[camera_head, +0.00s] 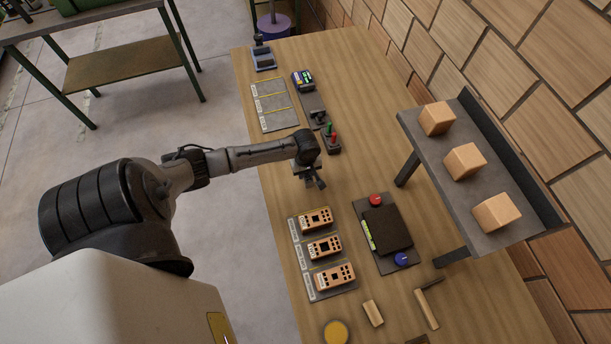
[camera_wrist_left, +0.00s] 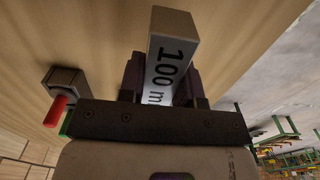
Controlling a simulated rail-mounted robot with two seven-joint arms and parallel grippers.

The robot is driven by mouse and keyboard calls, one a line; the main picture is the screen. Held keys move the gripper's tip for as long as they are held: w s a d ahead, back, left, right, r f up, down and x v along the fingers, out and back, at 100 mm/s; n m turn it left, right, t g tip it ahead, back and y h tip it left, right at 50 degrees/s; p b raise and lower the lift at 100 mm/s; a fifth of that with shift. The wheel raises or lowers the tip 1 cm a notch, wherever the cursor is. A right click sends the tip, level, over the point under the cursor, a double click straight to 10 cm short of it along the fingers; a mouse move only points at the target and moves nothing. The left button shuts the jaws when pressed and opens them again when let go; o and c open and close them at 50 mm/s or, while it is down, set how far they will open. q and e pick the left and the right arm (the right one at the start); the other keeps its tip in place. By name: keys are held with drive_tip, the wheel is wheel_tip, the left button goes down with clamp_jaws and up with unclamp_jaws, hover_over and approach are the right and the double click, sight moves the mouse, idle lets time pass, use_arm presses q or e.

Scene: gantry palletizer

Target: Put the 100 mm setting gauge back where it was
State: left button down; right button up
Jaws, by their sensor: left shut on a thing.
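The 100 mm setting gauge (camera_wrist_left: 172,60) is a grey metal block marked "100 m" in black, with the rest of the marking hidden. In the left wrist view it stands between the two fingers of my left gripper (camera_wrist_left: 163,88), which is shut on it. In the head view my left gripper (camera_head: 314,181) is over the wooden bench, between the red-and-green-handled fixture and the orange parts. The gauge is too small and covered there to make out clearly. I cannot tell whether it touches the bench. My right gripper is not in view.
A grey mat (camera_head: 259,113) with yellow-lined, empty fields lies farther back. A fixture with red and green handles (camera_head: 333,145) stands close behind the gripper. Three orange parts (camera_head: 324,247) lie on a tray in front. A shelf (camera_head: 408,118) with three wooden blocks stands at the right.

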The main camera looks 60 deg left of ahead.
sight(306, 176)
use_arm(q)
drive_tip(key=shift+w+a+f, duration=0.1)
drive_tip(key=shift+a+f, duration=0.1)
drive_tip(key=shift+f, duration=0.1)
wheel_tip(306, 176, down, 4)
drive_tip(key=shift+r, duration=0.2)
drive_tip(key=shift+f, duration=0.15)
drive_tip(key=c, duration=0.8)
unclamp_jaws()
